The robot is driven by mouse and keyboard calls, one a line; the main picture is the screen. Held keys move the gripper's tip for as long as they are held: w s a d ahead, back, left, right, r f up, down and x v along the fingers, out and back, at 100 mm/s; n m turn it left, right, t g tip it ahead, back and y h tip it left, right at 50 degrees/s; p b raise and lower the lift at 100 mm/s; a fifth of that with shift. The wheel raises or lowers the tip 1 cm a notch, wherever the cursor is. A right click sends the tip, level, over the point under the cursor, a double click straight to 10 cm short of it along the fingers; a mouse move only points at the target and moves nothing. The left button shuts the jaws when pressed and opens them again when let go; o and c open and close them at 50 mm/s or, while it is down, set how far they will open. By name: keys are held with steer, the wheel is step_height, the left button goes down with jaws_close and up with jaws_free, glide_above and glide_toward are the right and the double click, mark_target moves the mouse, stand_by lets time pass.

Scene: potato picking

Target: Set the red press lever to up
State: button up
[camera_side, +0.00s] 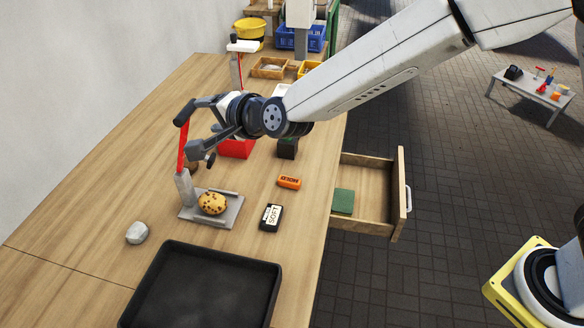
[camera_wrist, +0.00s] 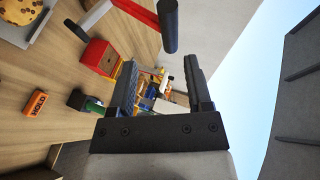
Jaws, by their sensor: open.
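The press lever (camera_side: 182,150) is a red bar standing nearly upright on a grey post (camera_side: 184,190), with a dark cylindrical handle (camera_side: 186,112) at its top. The handle also shows in the wrist view (camera_wrist: 167,26), at the top of the picture. My gripper (camera_side: 195,127) is open and empty beside the upper part of the lever. In the wrist view its two fingers (camera_wrist: 162,82) are spread, with the handle near their tips. I cannot tell whether a finger touches it.
A grey stone (camera_side: 137,232) and a black tray (camera_side: 205,290) lie at the front. An orange box (camera_side: 289,183), a black box (camera_side: 271,217) and a red box (camera_side: 236,148) stand nearby. An open drawer (camera_side: 398,205) juts out at right. Bare wood lies left of the press.

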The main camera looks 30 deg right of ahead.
steer(key=shift+d, duration=0.1)
steer(key=c, duration=0.6)
steer(key=shift+d+f, duration=0.1)
steer(key=shift+d, duration=0.15)
jaws_close()
steer(key=d+f+t+y, duration=0.2)
steer(key=d+t, duration=0.1)
steer(key=d, duration=0.3)
steer(key=s+d+f+n+g+y, duration=0.1)
steer(key=s+d+n+y, duration=0.1)
steer(key=s+y, duration=0.4)
steer(key=shift+d+f+n+g+y, duration=0.3)
steer(key=shift+f+n+g+y, duration=0.1)
steer(key=shift+n+y, duration=0.1)
